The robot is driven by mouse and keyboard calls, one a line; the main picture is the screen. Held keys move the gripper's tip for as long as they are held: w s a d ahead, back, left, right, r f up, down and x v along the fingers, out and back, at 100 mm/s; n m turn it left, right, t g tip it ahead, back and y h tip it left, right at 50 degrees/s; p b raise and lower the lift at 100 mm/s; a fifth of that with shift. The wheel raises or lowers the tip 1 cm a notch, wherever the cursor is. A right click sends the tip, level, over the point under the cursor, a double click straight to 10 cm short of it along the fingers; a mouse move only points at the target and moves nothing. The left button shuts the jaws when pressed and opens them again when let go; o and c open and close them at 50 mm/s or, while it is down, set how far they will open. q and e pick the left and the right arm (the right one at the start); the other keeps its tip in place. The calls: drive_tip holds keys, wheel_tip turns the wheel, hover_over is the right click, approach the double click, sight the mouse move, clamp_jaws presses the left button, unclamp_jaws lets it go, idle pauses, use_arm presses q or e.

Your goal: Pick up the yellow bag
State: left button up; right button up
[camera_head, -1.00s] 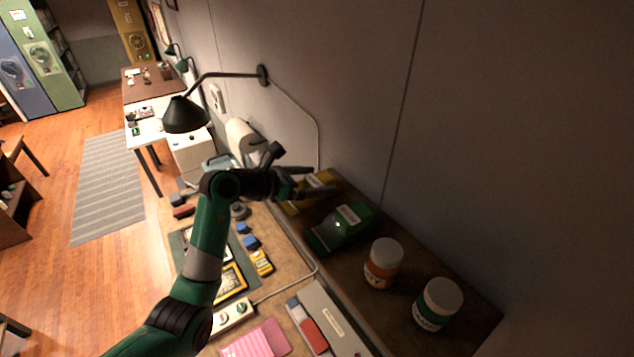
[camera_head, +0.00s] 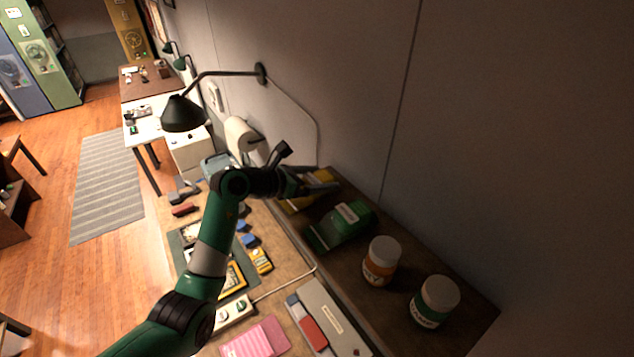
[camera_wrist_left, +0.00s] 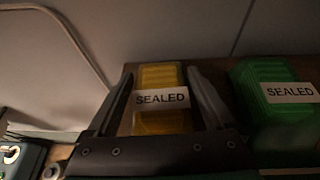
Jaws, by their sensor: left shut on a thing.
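The yellow bag (camera_head: 318,177) lies at the far end of the raised wooden shelf by the wall, partly hidden by my gripper in the head view. In the left wrist view the yellow bag (camera_wrist_left: 160,76) carries a white "SEALED" label and sits between my two fingers. My left gripper (camera_head: 322,187) is shut on the bag, with a finger on either side; it also shows in the left wrist view (camera_wrist_left: 162,100). The bag still appears to be at the shelf. My right gripper is not in view.
A green bag (camera_head: 340,227) labelled "SEALED" is close beside the yellow one. An orange jar (camera_head: 381,262) and a green jar (camera_head: 436,302) stand nearer on the shelf. A black lamp (camera_head: 183,113) and a paper roll (camera_head: 240,134) are at the wall.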

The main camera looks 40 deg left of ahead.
sight(319, 177)
use_arm(q)
drive_tip(key=shift+r, duration=0.15)
drive_tip(key=shift+r, duration=0.2)
wheel_tip(319, 177, up, 3)
drive_tip(key=shift+s+d+f+b, duration=0.1)
drive_tip(key=shift+s+b, duration=0.05)
drive_tip(key=shift+b, duration=0.75)
drive_tip(key=s+r, duration=0.1)
drive_tip(key=s+d+r, duration=0.1)
drive_tip(key=r, duration=0.1)
drive_tip(key=s+r+b, duration=0.1)
drive_tip(key=shift+s+d+r, duration=0.3)
drive_tip(key=s+d+r+b, duration=0.2)
drive_tip(key=s+d+r, duration=0.2)
drive_tip(key=s, duration=0.5)
drive_tip(key=shift+r, duration=0.5)
